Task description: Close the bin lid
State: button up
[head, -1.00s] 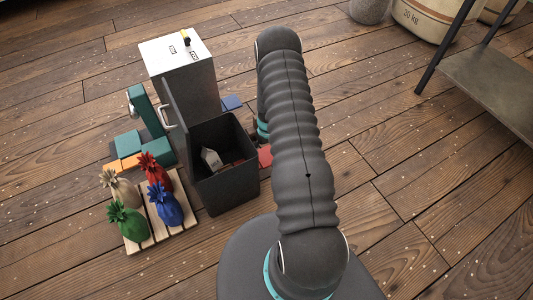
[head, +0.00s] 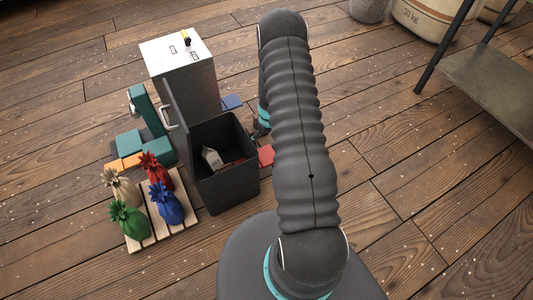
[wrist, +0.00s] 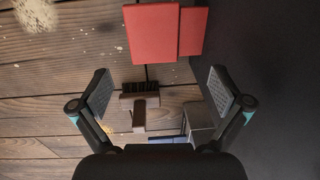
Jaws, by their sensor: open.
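The bin (head: 228,190) is a dark open-topped box left of my arm in the head view, with a white carton and other scraps inside. Its lid (head: 180,117) stands upright on the bin's far left side, with a pale handle (head: 167,116) on its outer face. My gripper (wrist: 160,78) is open and empty in the wrist view; in the head view it is mostly hidden behind my arm, low beside the bin's right side. A dark wall, apparently the bin's side, fills the right of the wrist view (wrist: 275,75).
Red blocks (wrist: 152,32) and a small brush (wrist: 140,92) lie on the floor below my gripper. A grey cabinet (head: 190,70) stands behind the bin. A pallet with several coloured sacks (head: 160,228) stands at left. Floor right of my arm is clear up to a metal table (head: 490,80).

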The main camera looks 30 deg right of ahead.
jog(key=shift+d+r, duration=0.15)
jog(key=shift+r, duration=1.35)
notch_tip(320, 180, up, 12)
jog(key=shift+d, duration=0.4)
